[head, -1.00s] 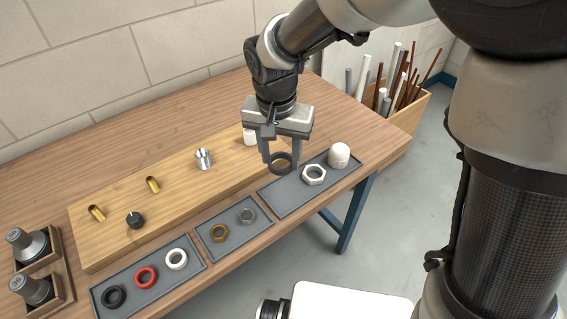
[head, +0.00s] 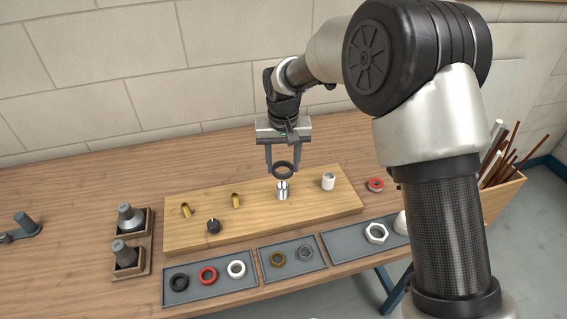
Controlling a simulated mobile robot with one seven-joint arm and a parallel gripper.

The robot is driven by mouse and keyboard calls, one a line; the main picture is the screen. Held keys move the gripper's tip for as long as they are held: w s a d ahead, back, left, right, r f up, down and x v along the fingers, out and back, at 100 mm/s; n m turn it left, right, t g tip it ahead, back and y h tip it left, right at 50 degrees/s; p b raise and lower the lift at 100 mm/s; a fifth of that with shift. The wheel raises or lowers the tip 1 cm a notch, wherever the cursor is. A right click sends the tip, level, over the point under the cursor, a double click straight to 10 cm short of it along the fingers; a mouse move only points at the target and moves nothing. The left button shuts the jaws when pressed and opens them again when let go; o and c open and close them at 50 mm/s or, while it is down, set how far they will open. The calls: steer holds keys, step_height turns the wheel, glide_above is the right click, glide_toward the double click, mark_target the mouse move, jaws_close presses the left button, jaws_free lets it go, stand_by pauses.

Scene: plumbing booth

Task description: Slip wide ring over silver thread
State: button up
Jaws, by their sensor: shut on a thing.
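My gripper (head: 283,163) is shut on a wide dark grey ring (head: 283,166), which hangs between the two fingertips. The silver thread (head: 283,193) is a short upright metal stub on the wooden board (head: 330,206). The ring shows directly over the top of the silver thread in the head view. Its lower edge seems to meet the thread's top, but I cannot tell whether they touch or are still apart.
On the board stand a white threaded stub (head: 328,181), two brass stubs (head: 236,201) and a black fitting (head: 213,226). A red piece (head: 375,184) lies right of the board.

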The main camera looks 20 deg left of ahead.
mark_target(283, 185)
steer(key=shift+f+b, duration=1.95)
steer(key=shift+f, duration=1.3)
steer(key=o, duration=1.9)
steer(key=shift+r, duration=0.1)
steer(key=shift+r+p, duration=1.55)
steer(key=shift+r, duration=0.9)
